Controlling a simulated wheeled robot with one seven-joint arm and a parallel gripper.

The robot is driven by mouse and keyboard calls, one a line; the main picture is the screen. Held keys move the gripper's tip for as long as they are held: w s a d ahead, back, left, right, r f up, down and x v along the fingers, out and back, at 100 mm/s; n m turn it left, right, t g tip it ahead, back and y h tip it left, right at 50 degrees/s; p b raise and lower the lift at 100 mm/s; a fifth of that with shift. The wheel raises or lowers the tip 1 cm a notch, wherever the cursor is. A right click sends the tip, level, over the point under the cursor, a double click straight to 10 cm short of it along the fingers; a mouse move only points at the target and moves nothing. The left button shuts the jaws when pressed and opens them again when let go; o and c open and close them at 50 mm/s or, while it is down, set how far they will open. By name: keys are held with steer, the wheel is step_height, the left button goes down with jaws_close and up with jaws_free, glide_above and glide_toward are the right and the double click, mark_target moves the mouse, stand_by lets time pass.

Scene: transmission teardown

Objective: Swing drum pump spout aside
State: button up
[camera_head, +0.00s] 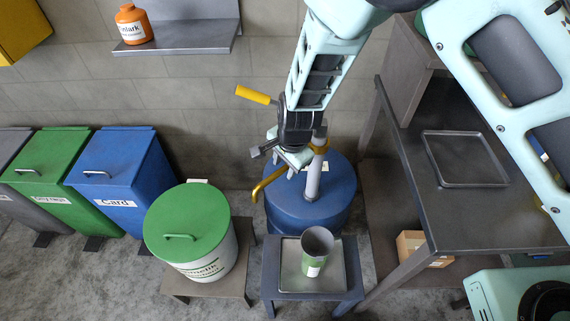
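A blue drum (325,210) stands on the floor near the middle, with a grey pump column (314,178) rising from its top. A brass-coloured spout (266,184) reaches from the column to the left and bends down past the drum's left rim. The pump's yellow handle (252,95) sticks out to the upper left. My gripper (278,163) is beside the pump column, just above the spout. Part of the pump is hidden behind my gripper and wrist. I cannot tell whether the fingers touch the spout or whether they are open.
A green-labelled cup (317,250) stands on a tray on a low stand (313,296) before the drum. A green-lidded bin (190,230) stands left on another low stand. A metal workbench (424,212) is at right. Blue (120,175) and green bins line the left wall.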

step_height(320, 180, up, 17)
steer(key=s+d+b, duration=0.1)
steer(key=s+d, duration=0.1)
steer(key=shift+s+d, duration=0.2)
steer(key=shift+s, duration=0.05)
stand_by(0.3)
steer(key=s+d+r+n, duration=0.3)
steer(key=s+d+n, duration=0.3)
steer(key=s, duration=0.5)
steer(key=s+d+r+n+g+h, duration=0.1)
steer(key=s+d+r+n, duration=0.2)
steer(key=s+d+n, duration=0.4)
steer(key=s+n, duration=0.3)
steer(key=n, duration=0.1)
steer(key=shift+s+g, duration=0.3)
steer(key=shift+s, duration=0.05)
steer(key=shift+r, duration=0.1)
stand_by(0.6)
